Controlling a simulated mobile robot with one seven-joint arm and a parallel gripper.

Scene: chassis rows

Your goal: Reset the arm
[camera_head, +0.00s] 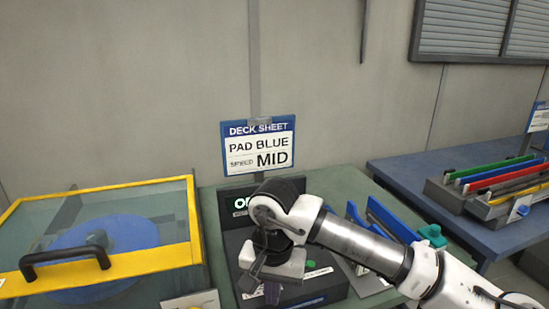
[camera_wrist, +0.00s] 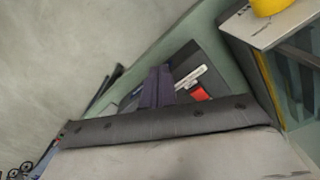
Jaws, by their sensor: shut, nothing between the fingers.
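My gripper (camera_head: 272,293) hangs low at the end of my white arm, pointing down in front of a dark box-shaped device (camera_head: 238,243) on the green bench. In the wrist view its dark fingers (camera_wrist: 158,86) are together with nothing between them. A lit display on the device is partly hidden behind my wrist. A green button (camera_head: 311,264) shows on the device, just right of my gripper. In the wrist view a red part (camera_wrist: 201,94) and a white label (camera_wrist: 190,77) lie beside the fingers. Whether the fingers touch the device, I cannot tell.
A clear case with a yellow frame (camera_head: 187,222) and black handle stands left, a blue disc (camera_head: 130,233) inside. A sign reading PAD BLUE, SPEED MID (camera_head: 258,146) stands behind. Blue-handled items (camera_head: 392,217) stand right of my wrist. A rack of coloured bars (camera_head: 495,182) sits on the blue bench.

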